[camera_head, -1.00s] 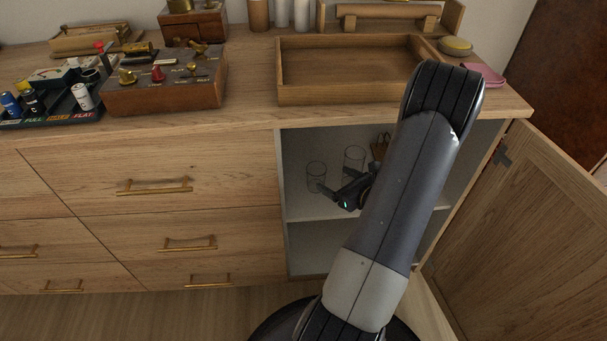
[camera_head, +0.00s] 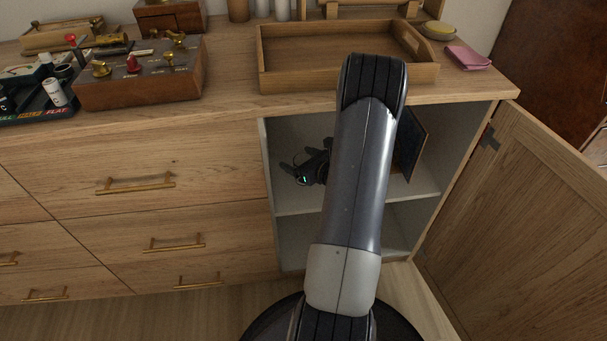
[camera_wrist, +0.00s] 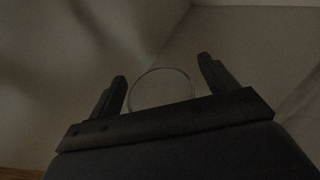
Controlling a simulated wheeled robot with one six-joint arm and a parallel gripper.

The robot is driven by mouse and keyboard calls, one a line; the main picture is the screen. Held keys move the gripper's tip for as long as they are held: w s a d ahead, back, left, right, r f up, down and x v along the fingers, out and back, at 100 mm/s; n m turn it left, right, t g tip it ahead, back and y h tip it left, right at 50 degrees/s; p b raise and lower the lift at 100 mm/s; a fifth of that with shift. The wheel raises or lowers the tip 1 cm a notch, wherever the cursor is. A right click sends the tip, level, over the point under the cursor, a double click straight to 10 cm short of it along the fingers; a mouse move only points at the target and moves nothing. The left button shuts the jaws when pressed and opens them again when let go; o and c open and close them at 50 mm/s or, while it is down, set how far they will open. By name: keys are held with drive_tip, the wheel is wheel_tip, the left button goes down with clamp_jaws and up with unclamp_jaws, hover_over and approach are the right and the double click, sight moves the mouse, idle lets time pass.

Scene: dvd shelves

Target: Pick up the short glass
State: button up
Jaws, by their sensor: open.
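In the wrist view, the round rim of a clear glass (camera_wrist: 161,90) shows between the two fingers of my gripper (camera_wrist: 162,68). The fingers are apart, one on each side of it, with a gap visible. The glass's lower part is hidden by the gripper body. I cannot tell from this view alone whether it is the short glass. In the head view my gripper (camera_head: 303,159) is inside the open cabinet, above its upper shelf. No glass can be clearly made out there; my gripper and arm cover part of the shelf.
The cabinet's side wall (camera_head: 268,165) is close left of my gripper. A dark upright panel (camera_head: 411,146) stands right of my arm. The cabinet door (camera_head: 530,190) hangs open at right. A wooden tray (camera_head: 345,80) sits on the top above.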

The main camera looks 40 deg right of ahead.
drive_tip(key=shift+c, duration=0.6)
drive_tip(key=c, duration=1.1)
